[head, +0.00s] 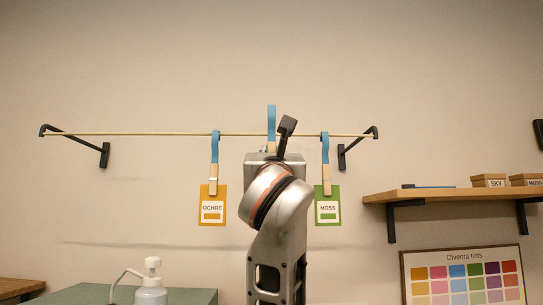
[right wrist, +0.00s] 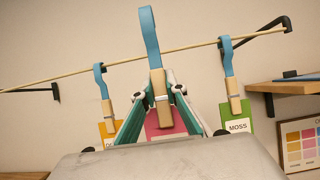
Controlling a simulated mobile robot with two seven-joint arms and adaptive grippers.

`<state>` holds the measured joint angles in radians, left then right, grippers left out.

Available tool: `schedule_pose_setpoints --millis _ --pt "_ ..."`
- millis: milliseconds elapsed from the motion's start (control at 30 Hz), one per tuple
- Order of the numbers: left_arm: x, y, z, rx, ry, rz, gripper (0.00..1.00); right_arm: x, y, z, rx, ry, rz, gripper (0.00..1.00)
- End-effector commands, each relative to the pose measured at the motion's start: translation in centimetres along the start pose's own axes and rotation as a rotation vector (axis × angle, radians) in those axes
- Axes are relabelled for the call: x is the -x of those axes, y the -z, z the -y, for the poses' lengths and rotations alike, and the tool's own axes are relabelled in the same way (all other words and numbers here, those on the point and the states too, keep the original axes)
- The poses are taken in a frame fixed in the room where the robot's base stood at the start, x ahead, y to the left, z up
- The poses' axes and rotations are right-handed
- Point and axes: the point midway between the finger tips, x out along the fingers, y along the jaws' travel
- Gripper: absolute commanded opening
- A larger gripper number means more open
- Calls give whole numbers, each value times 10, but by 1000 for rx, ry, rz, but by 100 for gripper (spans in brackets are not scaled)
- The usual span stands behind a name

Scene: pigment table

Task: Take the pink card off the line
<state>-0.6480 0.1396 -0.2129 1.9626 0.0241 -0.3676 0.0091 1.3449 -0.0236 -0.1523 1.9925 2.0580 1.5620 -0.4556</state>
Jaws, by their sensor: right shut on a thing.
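The pink card (right wrist: 165,121) shows between my right gripper's fingers in the right wrist view, under a wooden peg (right wrist: 160,92) with a blue strap (right wrist: 149,40). My right gripper (right wrist: 159,86) is shut on this peg. The strap's top stands clearly above the line (right wrist: 190,47), unlike the neighbouring straps; I cannot tell whether it touches the line. My left gripper is out of view.
An ochre card (head: 212,215) hangs left and a moss card (head: 328,215) right, close beside my right arm. Wall brackets (head: 362,145) hold the line. A shelf (head: 450,196) with boxes and a tint chart (head: 463,280) are right. A pump bottle (head: 151,285) stands lower left.

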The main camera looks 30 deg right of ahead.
Motion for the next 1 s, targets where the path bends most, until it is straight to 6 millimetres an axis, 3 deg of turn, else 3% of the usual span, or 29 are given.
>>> schedule_pose_setpoints --millis 1000 --pt "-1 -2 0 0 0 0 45 38 -21 0 -1 0 0 0"
